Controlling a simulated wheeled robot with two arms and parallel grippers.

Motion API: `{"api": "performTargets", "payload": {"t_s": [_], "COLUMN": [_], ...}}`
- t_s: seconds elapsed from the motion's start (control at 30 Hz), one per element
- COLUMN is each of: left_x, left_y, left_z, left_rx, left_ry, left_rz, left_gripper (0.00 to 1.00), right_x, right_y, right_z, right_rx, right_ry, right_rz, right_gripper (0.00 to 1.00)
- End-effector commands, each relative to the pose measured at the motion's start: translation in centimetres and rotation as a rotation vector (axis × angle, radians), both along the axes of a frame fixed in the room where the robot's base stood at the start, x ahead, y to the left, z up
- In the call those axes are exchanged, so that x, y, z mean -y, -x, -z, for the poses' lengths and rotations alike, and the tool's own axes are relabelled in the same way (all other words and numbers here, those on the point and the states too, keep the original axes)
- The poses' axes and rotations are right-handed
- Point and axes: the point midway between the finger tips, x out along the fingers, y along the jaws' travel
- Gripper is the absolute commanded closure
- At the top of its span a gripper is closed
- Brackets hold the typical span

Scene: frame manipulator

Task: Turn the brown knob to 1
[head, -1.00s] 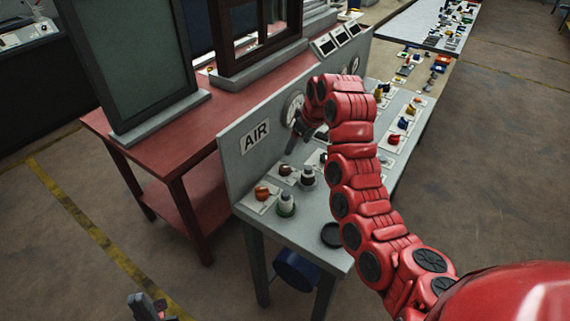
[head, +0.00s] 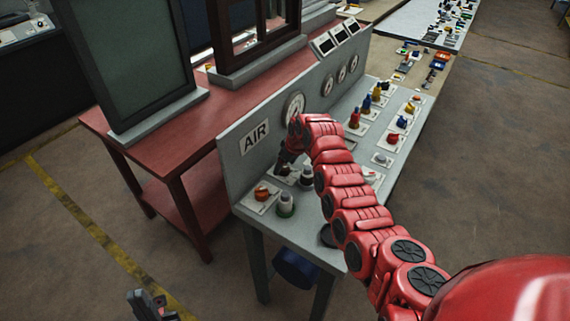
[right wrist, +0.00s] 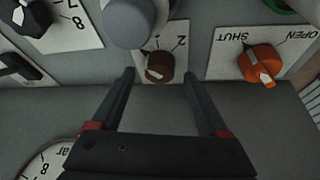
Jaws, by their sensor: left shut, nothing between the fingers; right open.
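The brown knob (right wrist: 159,66) sits on a white plate in the right wrist view. The knob's small pale mark faces the lower edge of that view. My right gripper (right wrist: 158,73) is open, its two fingers apart on either side of the knob, with gaps between fingers and knob. In the head view my right gripper (head: 288,158) is over the panel near the AIR sign and partly hides the knob. My left gripper (head: 150,304) is shut and empty at the lower left, away from the panel.
An orange OPEN/SHUT knob (right wrist: 258,64) is to the right in the right wrist view. A grey cylindrical knob (right wrist: 128,22) stands close to the brown one. A black knob (right wrist: 20,68) is at the left. The upright AIR panel (head: 254,138) with gauges rises behind.

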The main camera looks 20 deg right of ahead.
Motion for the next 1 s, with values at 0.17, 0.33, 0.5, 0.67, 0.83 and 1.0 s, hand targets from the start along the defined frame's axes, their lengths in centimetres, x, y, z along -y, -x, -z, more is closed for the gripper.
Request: {"api": "performTargets", "payload": {"t_s": [0.17,0.33,0.5,0.67,0.83,1.0], "left_x": [0.00,-0.01,0.00,0.00,-0.01,0.00], "left_y": [0.00,0.00,0.00,0.00,0.00,0.00], "left_z": [-0.27,-0.30,-0.29,-0.29,-0.29,-0.29], "left_rx": [0.000,0.000,0.000,0.000,0.000,0.000], "left_ry": [0.000,0.000,0.000,0.000,0.000,0.000], "left_rz": [0.000,0.000,0.000,0.000,0.000,0.000], "left_gripper": [1.00,1.00,1.00,1.00,1.00,1.00], "right_x": [-0.04,-0.06,-0.06,-0.07,-0.06,-0.05], "right_y": [-0.25,-0.35,-0.33,-0.31,-0.30,-0.31], "right_z": [0.77,1.03,1.06,1.08,1.09,1.09], "right_rx": [-0.002,0.000,0.000,-0.001,-0.001,-0.001], "right_ry": [0.001,0.000,0.000,0.000,0.000,0.000], "right_rz": [0.001,0.002,0.002,0.002,0.002,0.002], "right_gripper": [0.22,0.22,0.22,0.45,0.76,1.00]}}
